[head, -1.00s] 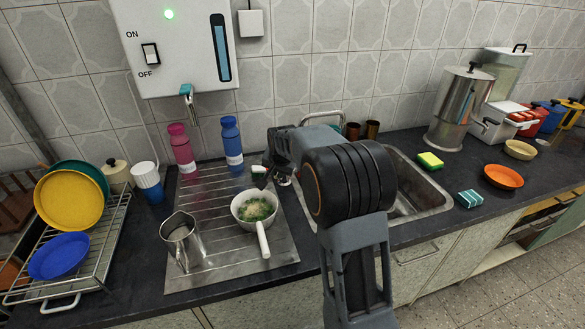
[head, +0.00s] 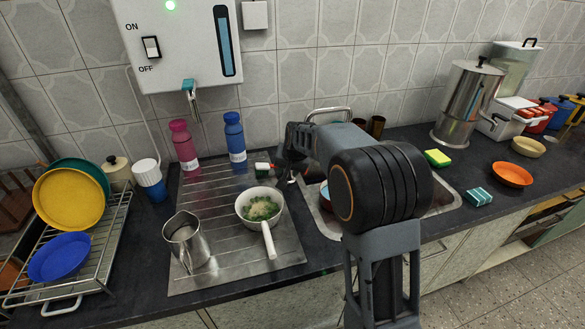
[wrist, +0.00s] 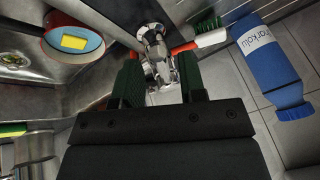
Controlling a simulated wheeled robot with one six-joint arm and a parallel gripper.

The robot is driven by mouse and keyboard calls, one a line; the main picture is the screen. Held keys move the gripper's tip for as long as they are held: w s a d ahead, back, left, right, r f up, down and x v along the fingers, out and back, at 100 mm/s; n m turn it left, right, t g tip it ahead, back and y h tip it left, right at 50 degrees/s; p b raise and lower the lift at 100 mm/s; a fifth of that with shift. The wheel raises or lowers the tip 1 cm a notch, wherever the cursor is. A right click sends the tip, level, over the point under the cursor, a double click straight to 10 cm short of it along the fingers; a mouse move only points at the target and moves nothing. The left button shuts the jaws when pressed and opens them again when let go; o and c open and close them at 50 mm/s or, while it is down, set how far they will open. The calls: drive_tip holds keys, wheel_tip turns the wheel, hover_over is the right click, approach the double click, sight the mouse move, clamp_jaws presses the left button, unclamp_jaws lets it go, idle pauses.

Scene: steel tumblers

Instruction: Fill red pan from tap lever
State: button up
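In the wrist view a pan with a red rim and blue inside (wrist: 78,42) sits at the upper left, with a yellow patch in it. A small part of it (head: 325,194) shows in the head view at the sink's left end, beside my arm. The chrome tap body (wrist: 156,45) is at the top middle of the wrist view, with a red lever piece (wrist: 184,48) reaching right towards a white cylinder. My gripper (wrist: 160,80) has its two dark green fingers apart, with chrome between them; contact cannot be told. In the head view my arm hides most of the gripper and tap.
A white pan with green food (head: 260,207) and a steel jug (head: 187,243) stand on the drainboard. A blue bottle (head: 234,140) and a pink bottle (head: 184,147) stand behind.

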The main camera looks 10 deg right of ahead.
drive_tip(key=shift+r, duration=0.1)
drive_tip(key=v, duration=1.3)
drive_tip(key=shift+s+r+p, duration=0.2)
drive_tip(key=shift+r+p, duration=0.1)
drive_tip(key=shift+p, duration=0.05)
drive_tip(key=shift+d, duration=0.1)
drive_tip(key=s+f+n+g+h+p, duration=0.1)
drive_tip(key=s+n+p, duration=0.3)
drive_tip(key=s, duration=1.9)
drive_tip(key=f+p, duration=0.1)
drive_tip(key=p, duration=0.2)
drive_tip(key=shift+s, duration=0.15)
